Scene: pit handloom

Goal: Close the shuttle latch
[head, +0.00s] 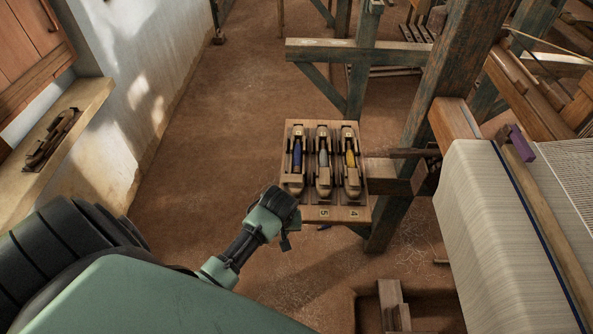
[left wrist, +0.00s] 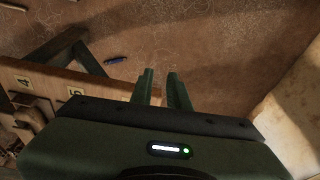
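Three wooden shuttles lie side by side on a wooden board in the head view: one with a blue bobbin (head: 297,156), one with a pale grey bobbin (head: 323,160) and one with a yellow bobbin (head: 350,162). I cannot make out which has a latch, or any latch's state. My left gripper (head: 283,214) is just beyond the board's near left corner, close to the blue-bobbin shuttle but apart from it. In the left wrist view its two fingers (left wrist: 160,74) are apart with nothing between them. My right gripper is out of view.
The board (head: 339,214) carries number tags 5 and 4 and also shows in the left wrist view (left wrist: 105,89). Loom posts (head: 450,70) and a cloth roll (head: 485,230) stand at right. A wall ledge (head: 75,120) is at left. Open earth floor lies between.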

